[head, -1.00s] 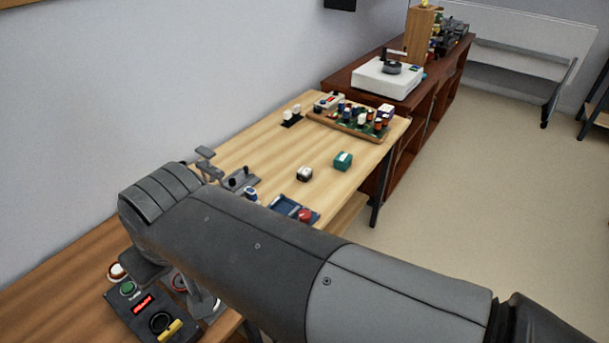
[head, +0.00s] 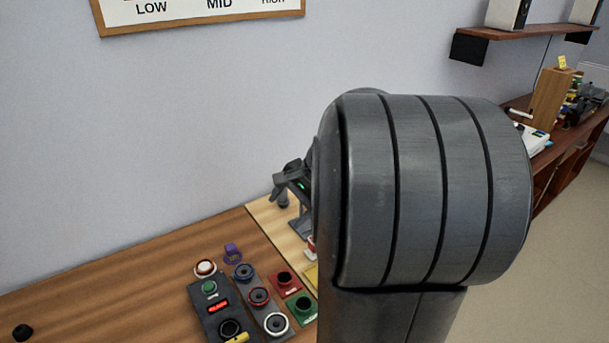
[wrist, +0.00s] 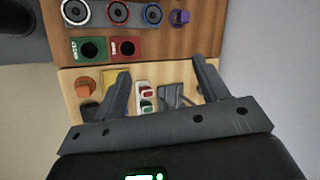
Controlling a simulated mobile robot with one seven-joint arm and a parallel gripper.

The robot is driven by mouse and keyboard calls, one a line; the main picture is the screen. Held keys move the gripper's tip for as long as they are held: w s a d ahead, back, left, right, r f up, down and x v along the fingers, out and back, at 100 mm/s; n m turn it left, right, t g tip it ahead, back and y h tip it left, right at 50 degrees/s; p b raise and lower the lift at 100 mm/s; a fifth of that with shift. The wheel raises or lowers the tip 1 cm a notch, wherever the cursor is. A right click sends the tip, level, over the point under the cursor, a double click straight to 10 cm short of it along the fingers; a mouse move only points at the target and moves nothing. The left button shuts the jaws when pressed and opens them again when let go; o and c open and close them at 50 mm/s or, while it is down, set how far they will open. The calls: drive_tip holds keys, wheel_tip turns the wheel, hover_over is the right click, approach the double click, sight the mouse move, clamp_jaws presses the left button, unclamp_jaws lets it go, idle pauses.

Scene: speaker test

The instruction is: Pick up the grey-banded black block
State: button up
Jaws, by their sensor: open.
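I cannot make out the grey-banded black block in either current view; in the head view my own arm covers much of the light wooden table. In the head view a grey part with a green light (head: 297,186), apparently my gripper, shows just left of my arm.
A red-and-white item (wrist: 147,92), an orange block (wrist: 85,86) and a yellow piece (wrist: 113,78) are near the fingers. Ringed sockets, a red box (wrist: 126,47), a green box (wrist: 88,50) and a purple piece (wrist: 180,17) stand on the brown surface.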

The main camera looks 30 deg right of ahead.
drive_tip(key=w+d+f+m+t, duration=0.15)
drive_tip(key=d+f+m, duration=0.35)
drive_tip(key=d, duration=0.6)
drive_tip(key=d+f+m+t, duration=0.2)
drive_tip(key=d+f+m, duration=0.3)
drive_tip(key=d, duration=0.6)
drive_tip(key=s+d+f+m+t+h, duration=0.1)
drive_tip(key=s+d+f+m, duration=0.2)
drive_tip(key=d, duration=0.4)
drive_tip(key=s+d+f+m+t+h, duration=0.1)
drive_tip(key=s+d+f+m+t, duration=0.1)
drive_tip(key=s+d+f+m, duration=0.2)
drive_tip(key=s+d+f+m+t+h, duration=0.1)
drive_tip(key=s+d+f+m, duration=0.3)
drive_tip(key=d, duration=0.6)
drive_tip(key=shift+s+d+f+t, duration=0.15)
drive_tip(key=shift+f+t, duration=0.2)
drive_tip(key=shift+f, duration=0.05)
drive_tip(key=shift+s+d+f+t, duration=0.1)
drive_tip(key=shift+f+t, duration=0.2)
drive_tip(key=shift+f, duration=0.05)
drive_tip(key=shift+w+f, duration=0.1)
drive_tip(key=shift+f, duration=0.05)
drive_tip(key=x, duration=0.4)
drive_tip(key=shift+w+d+f, duration=0.1)
drive_tip(key=shift+w, duration=0.2)
drive_tip(key=x, duration=0.5)
drive_tip(key=shift+w+d, duration=0.3)
drive_tip(key=shift+w, duration=0.1)
drive_tip(key=shift+c, duration=0.2)
